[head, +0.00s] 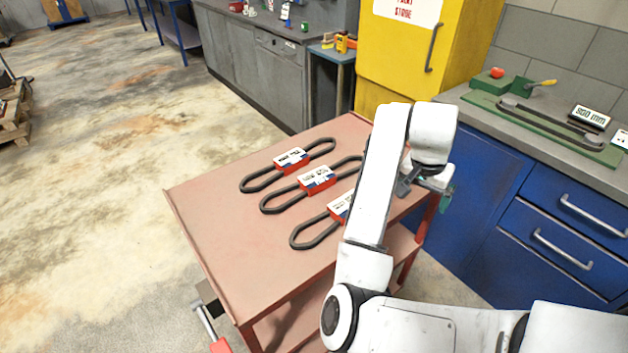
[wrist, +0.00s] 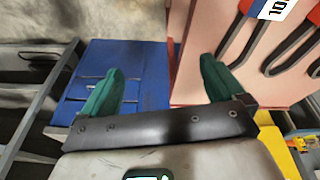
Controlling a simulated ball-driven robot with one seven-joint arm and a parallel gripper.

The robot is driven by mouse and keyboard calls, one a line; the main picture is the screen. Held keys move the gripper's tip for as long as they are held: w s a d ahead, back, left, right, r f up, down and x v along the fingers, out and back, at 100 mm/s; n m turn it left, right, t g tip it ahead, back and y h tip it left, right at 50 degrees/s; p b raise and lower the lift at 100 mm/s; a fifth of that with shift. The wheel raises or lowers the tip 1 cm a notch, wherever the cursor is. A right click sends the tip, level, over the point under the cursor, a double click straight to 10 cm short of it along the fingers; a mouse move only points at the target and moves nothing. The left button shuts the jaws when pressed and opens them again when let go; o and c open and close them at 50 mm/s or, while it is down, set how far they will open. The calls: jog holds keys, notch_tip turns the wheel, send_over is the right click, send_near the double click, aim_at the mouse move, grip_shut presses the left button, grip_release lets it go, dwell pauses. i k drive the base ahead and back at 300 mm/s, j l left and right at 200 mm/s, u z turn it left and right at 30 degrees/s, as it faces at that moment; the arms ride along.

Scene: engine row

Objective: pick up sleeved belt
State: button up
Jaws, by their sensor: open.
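Three black looped belts with red, white and blue sleeves lie side by side on the pinkish-red cart top (head: 215,215): a far belt (head: 291,159), a middle belt (head: 317,180) and a near belt (head: 339,207). My arm hides the right part of the near belt. My gripper (head: 443,196) is beyond the cart's right edge, partly hidden by my own arm. In the wrist view my gripper (wrist: 160,70) has its two green fingers wide apart with nothing between them. Part of a sleeved belt (wrist: 272,8) shows at the upper right there, apart from the fingers.
A blue drawer cabinet (head: 545,235) stands right of the cart; its grey top holds a green board (head: 545,128) with a long black belt and a sign (head: 590,117). A yellow cabinet (head: 400,55) stands behind. The cart's left side is clear.

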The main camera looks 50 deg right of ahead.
aim_at(313, 183)
jog(key=i, duration=0.95)
